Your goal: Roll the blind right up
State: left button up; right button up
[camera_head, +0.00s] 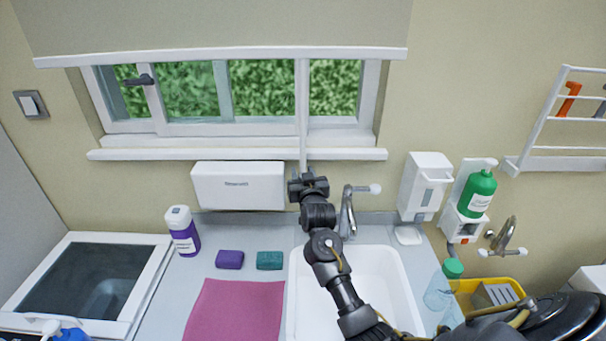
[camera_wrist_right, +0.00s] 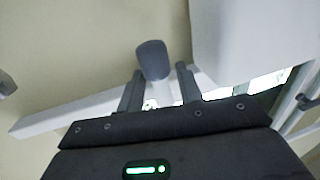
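The blind (camera_head: 215,25) is a grey-beige sheet with a white bottom bar (camera_head: 220,57). It hangs over the top of the window, leaving the lower panes uncovered. A thin white strip, perhaps the blind's cord (camera_head: 303,163), shows below the sill above my right gripper (camera_head: 308,184). In the right wrist view a dark grey rounded knob (camera_wrist_right: 152,58) stands at the fingertips of my right gripper (camera_wrist_right: 160,72). The fingers are apart, with a gap beside the knob. The gripper hides whatever is at its tips in the head view. My left gripper is out of view.
A white dispenser box (camera_head: 238,185) is on the wall left of my gripper, and a tap (camera_head: 348,215) stands close on its right. The sink (camera_head: 385,285) is below. The window sill (camera_head: 235,154) juts out above; a window handle (camera_head: 145,79) is at left.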

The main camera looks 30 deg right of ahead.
jog(key=shift+s, duration=0.1)
jog(key=shift+s+a+f, duration=0.1)
jog(key=shift+s+a, duration=0.05)
jog(key=shift+s, duration=0.05)
jog(key=b+v, duration=0.3)
jog(key=v, duration=0.7)
jog(key=shift+s, duration=0.1)
